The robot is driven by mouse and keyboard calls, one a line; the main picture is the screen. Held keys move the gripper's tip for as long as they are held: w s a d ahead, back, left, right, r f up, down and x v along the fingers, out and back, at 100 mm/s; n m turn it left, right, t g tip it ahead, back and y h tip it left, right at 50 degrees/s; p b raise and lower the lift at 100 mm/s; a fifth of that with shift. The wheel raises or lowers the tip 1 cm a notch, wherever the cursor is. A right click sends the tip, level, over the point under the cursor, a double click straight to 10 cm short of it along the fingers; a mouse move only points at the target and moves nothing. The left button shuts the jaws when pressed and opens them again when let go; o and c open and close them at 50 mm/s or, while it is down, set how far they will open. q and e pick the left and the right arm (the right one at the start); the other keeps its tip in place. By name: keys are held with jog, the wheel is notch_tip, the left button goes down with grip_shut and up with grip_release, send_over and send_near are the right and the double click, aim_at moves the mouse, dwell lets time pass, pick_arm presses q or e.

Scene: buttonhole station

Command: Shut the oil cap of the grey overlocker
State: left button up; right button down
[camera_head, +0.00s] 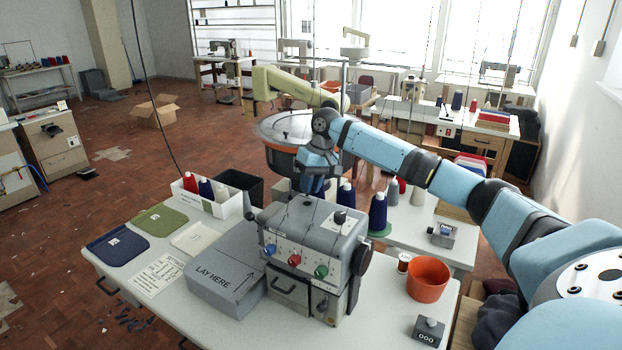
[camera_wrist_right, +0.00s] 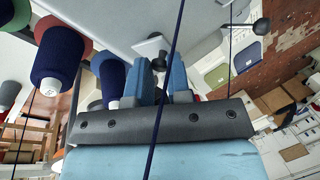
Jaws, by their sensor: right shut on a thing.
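The grey overlocker (camera_head: 312,232) stands on the white table, with blue, red and green dials on its front and a black knob (camera_head: 340,217) on top. My right gripper (camera_head: 313,188) points down at the overlocker's rear top edge. In the right wrist view its blue fingers (camera_wrist_right: 162,80) are shut on a small dark piece, which seems to be the oil cap, beside a pale square (camera_wrist_right: 150,46) on the grey top. The fingers hide most of the piece, so I cannot tell how far open the cap is. My left gripper is not in view.
Blue thread cones (camera_head: 378,214) stand close behind the overlocker; a cone (camera_wrist_right: 60,60) is near my wrist. Thin threads hang around the gripper. A grey "LAY HERE" block (camera_head: 222,275) is left of the overlocker, an orange pot (camera_head: 428,278) right.

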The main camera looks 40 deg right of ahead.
jog(key=h+p, duration=0.1)
jog(key=p, duration=0.2)
jog(key=a+t+h+p, duration=0.1)
jog(key=h+p, duration=0.1)
jog(key=p, duration=0.1)
jog(key=a+h+p, duration=0.1)
jog(key=p, duration=0.2)
jog(key=shift+s+a+f+t+h+p, duration=0.1)
jog(key=shift+s+f+t+h+p, duration=0.2)
jog(key=shift+h+p, duration=0.1)
jog(key=shift+a+f+n+h+p, duration=0.2)
jog(key=shift+n+h+p, duration=0.1)
jog(key=shift+h+p, duration=0.25)
jog(key=shift+s+a+f+h+p, duration=0.1)
jog(key=shift+f+h+p, duration=0.1)
jog(key=shift+h+p, duration=0.1)
jog(key=shift+f, duration=0.1)
jog(key=c, duration=1.1)
grip_release()
jog(key=v, duration=0.4)
jog(key=b+v, duration=0.1)
jog(key=v, duration=0.8)
jog(key=shift+s+a, duration=0.3)
jog(key=shift+s, duration=0.05)
